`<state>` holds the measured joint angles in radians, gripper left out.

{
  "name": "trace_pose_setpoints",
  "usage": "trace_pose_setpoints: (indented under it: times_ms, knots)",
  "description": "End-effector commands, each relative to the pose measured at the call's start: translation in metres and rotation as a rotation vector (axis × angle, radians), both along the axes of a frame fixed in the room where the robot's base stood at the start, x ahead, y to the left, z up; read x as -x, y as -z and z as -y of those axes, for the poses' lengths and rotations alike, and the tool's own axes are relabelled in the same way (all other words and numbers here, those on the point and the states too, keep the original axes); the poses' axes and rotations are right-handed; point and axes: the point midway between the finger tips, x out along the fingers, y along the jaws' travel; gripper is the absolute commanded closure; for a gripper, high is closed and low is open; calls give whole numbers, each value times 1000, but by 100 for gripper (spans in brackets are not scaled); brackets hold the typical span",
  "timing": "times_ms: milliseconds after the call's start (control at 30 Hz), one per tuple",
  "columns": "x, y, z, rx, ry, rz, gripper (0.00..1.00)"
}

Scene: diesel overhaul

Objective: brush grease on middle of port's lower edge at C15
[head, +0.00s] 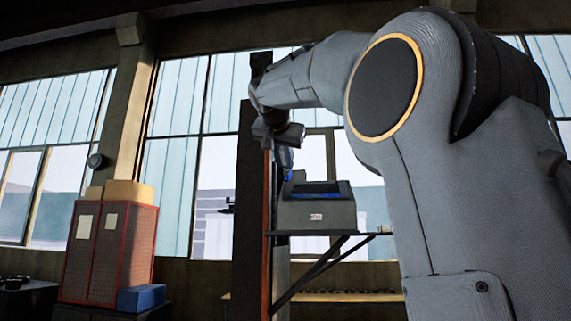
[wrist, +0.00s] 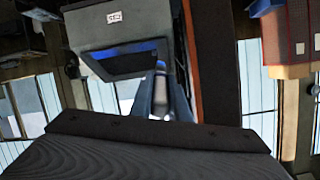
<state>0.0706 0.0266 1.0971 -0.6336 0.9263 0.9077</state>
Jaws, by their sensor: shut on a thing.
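A grey box (head: 315,215) with a small white label sits on a bracket shelf; I cannot read the label surely. A dark opening edged in blue (head: 318,188) shows at its top. In the wrist view the box (wrist: 85,25) appears upside down, with the dark blue-edged opening (wrist: 125,62) facing me. My gripper (head: 284,160) is above the box's left end. In the wrist view my gripper (wrist: 161,100) is shut on a slim grey cylindrical thing (wrist: 160,80), seemingly the brush. Its tip shows beside the opening; contact and grease cannot be made out.
A dark upright post (head: 248,210) with an orange-red edge stands just left of the box. The shelf (head: 325,233) has a diagonal brace below. A red cabinet (head: 108,250) with boxes on top and a blue box (head: 141,298) stand at the left. Windows line the back.

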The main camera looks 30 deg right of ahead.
Motion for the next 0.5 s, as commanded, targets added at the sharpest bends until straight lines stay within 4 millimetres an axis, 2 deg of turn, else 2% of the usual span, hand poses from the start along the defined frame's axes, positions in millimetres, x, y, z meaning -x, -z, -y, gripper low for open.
trace_pose_setpoints:
  times_ms: [267, 500]
  knots:
    - [1, -2, -1, 1, -1, 1, 100]
    - [10, -17, -7, 0, -2, 2, 100]
